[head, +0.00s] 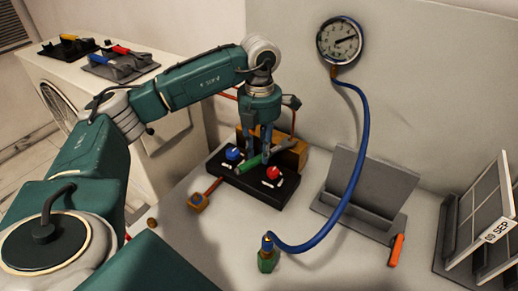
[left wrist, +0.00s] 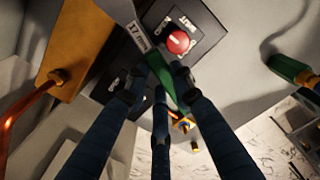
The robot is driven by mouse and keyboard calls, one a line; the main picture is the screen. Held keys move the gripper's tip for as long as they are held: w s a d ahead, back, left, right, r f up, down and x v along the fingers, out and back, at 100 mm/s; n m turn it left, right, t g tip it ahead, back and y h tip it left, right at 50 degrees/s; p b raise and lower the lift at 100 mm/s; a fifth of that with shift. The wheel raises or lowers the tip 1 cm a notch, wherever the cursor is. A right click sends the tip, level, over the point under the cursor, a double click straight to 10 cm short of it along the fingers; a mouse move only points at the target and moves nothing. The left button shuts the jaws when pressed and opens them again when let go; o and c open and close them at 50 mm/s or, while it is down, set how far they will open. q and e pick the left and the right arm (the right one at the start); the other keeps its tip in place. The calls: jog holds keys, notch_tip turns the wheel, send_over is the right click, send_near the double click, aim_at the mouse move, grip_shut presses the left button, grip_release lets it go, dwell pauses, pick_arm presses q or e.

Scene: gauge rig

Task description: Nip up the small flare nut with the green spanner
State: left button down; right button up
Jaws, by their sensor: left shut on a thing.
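My left gripper (head: 258,155) points down over the black valve block (head: 285,197) and is shut on the green spanner's handle (head: 248,163). In the left wrist view, the green handle (left wrist: 163,75) sits between the dark fingers (left wrist: 160,90), and the grey shank, labelled 17, runs to the top edge, so the jaw end is cut off there. A small nut (left wrist: 57,76) sits where a copper pipe enters the orange-brown block (left wrist: 75,40); the spanner looks apart from it. Whether this is the small flare nut, I cannot tell. My right gripper is out of view.
The valve block carries a blue knob (head: 233,154) and a red knob (head: 273,172), close to the fingers. A blue hose (head: 362,150) runs from the gauge (head: 340,41) to a green fitting (head: 267,261). A grey stand (head: 365,190) is at right.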

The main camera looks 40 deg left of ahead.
pick_arm(q)
jog(key=shift+s+d+n, duration=0.2)
jog(key=shift+d+n, duration=0.45)
jog(key=shift+n, duration=0.05)
dwell(0.4)
jog(key=shift+s+a, duration=0.2)
jog(key=shift+s, duration=1.05)
jog(key=shift+s+a, duration=0.15)
jog(key=shift+s, duration=1.05)
jog(key=shift+r, duration=0.1)
notch_tip(320, 180, up, 4)
jog(key=p, duration=0.2)
jog(key=shift+r+p, duration=0.2)
jog(key=shift+p, duration=0.15)
